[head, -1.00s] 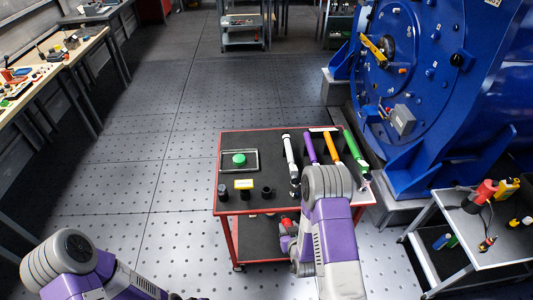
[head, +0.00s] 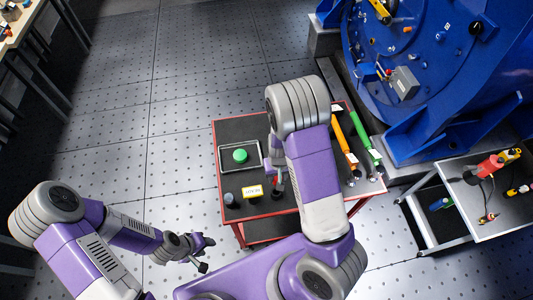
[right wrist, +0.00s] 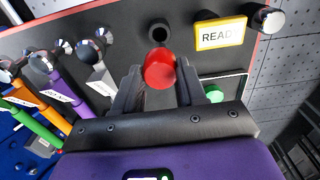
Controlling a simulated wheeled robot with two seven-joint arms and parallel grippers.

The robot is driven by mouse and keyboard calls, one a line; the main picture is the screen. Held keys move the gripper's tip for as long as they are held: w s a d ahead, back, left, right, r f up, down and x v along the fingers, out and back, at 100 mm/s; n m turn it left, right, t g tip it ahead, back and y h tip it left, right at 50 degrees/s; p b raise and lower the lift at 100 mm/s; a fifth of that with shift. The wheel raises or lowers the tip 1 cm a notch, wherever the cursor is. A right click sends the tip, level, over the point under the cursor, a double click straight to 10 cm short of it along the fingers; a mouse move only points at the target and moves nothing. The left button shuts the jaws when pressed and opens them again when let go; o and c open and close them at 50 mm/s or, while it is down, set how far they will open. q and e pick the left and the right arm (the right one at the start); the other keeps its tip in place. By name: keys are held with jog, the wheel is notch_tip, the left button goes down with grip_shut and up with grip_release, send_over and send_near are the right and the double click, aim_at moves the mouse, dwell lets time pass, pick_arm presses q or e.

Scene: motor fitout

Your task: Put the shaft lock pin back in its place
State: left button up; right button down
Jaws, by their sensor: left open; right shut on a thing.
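The shaft lock pin shows as a red rounded head (right wrist: 160,70) between the fingers of my right gripper (right wrist: 160,88), which is shut on it. Its lower part is hidden in the right wrist view. In the head view my right gripper (head: 277,180) is over the front part of the red-edged cart top, with a bit of red showing. A black round holder with a dark opening (right wrist: 158,32) stands just beyond the red head in the right wrist view; the pin appears apart from it. My left gripper (head: 203,252) is open and empty, left of the cart.
The cart top (head: 230,133) also bears a yellow label (head: 252,191), dark cylinders, a framed tray with a green button (head: 240,155), and orange (head: 343,133) and green (head: 366,137) handled tools. The blue motor (head: 420,120) stands behind right. A second cart (head: 490,225) is at right.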

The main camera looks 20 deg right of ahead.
jog(key=shift+w+r, duration=0.1)
jog(key=shift+s, duration=0.25)
jog(key=shift+r, duration=0.2)
jog(key=shift+w+r+p, duration=0.1)
jog(key=shift+r+p, duration=0.4)
jog(key=shift+p, duration=0.15)
notch_tip(320, 180, down, 6)
jog(key=b, duration=0.5)
jog(key=shift+f, duration=0.1)
jog(key=shift+f+b, duration=2.4)
jog(key=shift+f, duration=0.35)
dwell(0.6)
jog(key=c, duration=0.5)
grip_release()
jog(key=shift+c, duration=0.2)
